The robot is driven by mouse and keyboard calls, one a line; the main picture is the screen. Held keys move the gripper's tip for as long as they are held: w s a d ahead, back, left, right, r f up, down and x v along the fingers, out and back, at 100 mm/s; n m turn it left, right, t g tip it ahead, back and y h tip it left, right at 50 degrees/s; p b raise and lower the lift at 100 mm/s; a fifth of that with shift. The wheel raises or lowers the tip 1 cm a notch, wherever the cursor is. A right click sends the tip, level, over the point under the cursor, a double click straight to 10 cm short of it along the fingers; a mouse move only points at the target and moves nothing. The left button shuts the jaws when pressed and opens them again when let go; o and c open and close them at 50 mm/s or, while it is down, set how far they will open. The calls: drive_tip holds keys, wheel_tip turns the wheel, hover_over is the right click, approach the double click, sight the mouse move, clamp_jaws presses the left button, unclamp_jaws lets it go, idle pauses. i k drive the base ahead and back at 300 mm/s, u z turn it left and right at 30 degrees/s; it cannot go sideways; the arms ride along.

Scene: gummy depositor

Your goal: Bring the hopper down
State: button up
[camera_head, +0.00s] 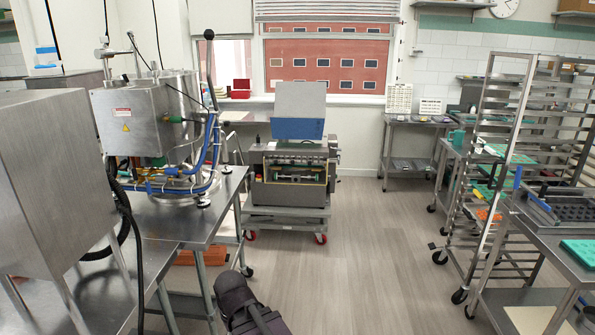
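The gummy depositor (290,182) is a grey machine on a low wheeled cart in the middle of the room. Above its body stands a part that looks like the hopper (300,101), with a grey upper face and a blue lower band (297,129). It appears raised and tilted up; its inside and hinge cannot be made out. A dark part of my arm (243,305) shows at the bottom edge, well in front of the depositor and apart from it. No fingers can be made out on it, and nothing held shows.
A steel table (190,233) with a steel kettle (180,100) and blue hoses stands at left. Tall tray racks (505,150) and a cart with a dark tray (572,204) stand at right. The floor (365,235) before and right of the depositor is clear.

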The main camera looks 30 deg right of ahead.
sight(284, 128)
drive_tip(key=k, duration=0.65)
drive_tip(key=z, duration=0.35)
drive_tip(key=i, duration=0.55)
drive_tip(key=z, duration=0.75)
drive_tip(key=i, duration=0.6)
drive_tip(key=z, duration=0.55)
drive_tip(key=i, duration=0.8)
drive_tip(key=z, duration=0.4)
drive_tip(key=i, duration=1.7)
drive_tip(key=u, duration=0.1)
